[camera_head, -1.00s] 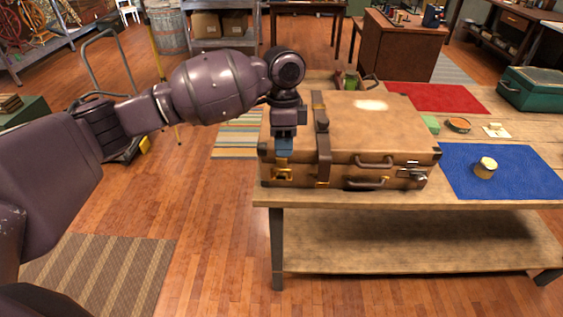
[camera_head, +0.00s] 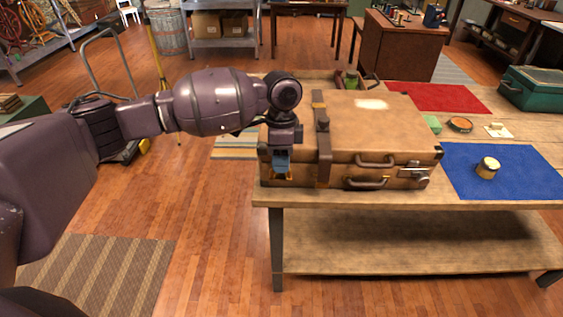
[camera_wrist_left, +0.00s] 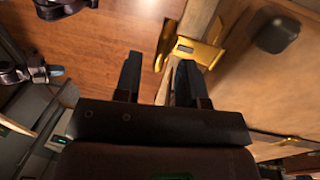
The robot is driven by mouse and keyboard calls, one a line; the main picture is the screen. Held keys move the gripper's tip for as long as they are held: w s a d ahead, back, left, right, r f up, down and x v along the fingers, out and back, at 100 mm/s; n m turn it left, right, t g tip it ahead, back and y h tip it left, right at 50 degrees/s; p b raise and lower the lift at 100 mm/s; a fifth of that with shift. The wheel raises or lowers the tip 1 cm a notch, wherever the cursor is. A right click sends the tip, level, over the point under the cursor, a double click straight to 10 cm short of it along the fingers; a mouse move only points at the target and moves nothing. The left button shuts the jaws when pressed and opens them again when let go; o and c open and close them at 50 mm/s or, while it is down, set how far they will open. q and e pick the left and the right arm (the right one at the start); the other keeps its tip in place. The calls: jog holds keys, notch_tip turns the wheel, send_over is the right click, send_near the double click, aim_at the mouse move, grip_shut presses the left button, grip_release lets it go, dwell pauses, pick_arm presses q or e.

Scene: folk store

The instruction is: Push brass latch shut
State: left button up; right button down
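The tan suitcase (camera_head: 375,125) lies flat and closed at the left end of the wooden table. My left gripper (camera_head: 281,168) points down at its front left corner, left of the dark strap (camera_head: 323,145). It covers most of the brass latch there in the head view. In the left wrist view the brass latch (camera_wrist_left: 200,52) shows just beyond the right fingertip. The two fingers of my left gripper (camera_wrist_left: 160,68) are apart, with nothing held between them. I cannot tell whether a finger touches the latch. My right gripper is not in view.
Two brown handles and a metal right-hand latch (camera_head: 415,173) are on the suitcase front. A blue mat (camera_head: 525,170) with a small brass-coloured pot (camera_head: 488,168) lies to the right. A red mat (camera_head: 440,97) lies behind.

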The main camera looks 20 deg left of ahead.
pick_arm(q)
jog(key=shift+s+f, duration=0.1)
jog(key=shift+f, duration=0.45)
grip_shut()
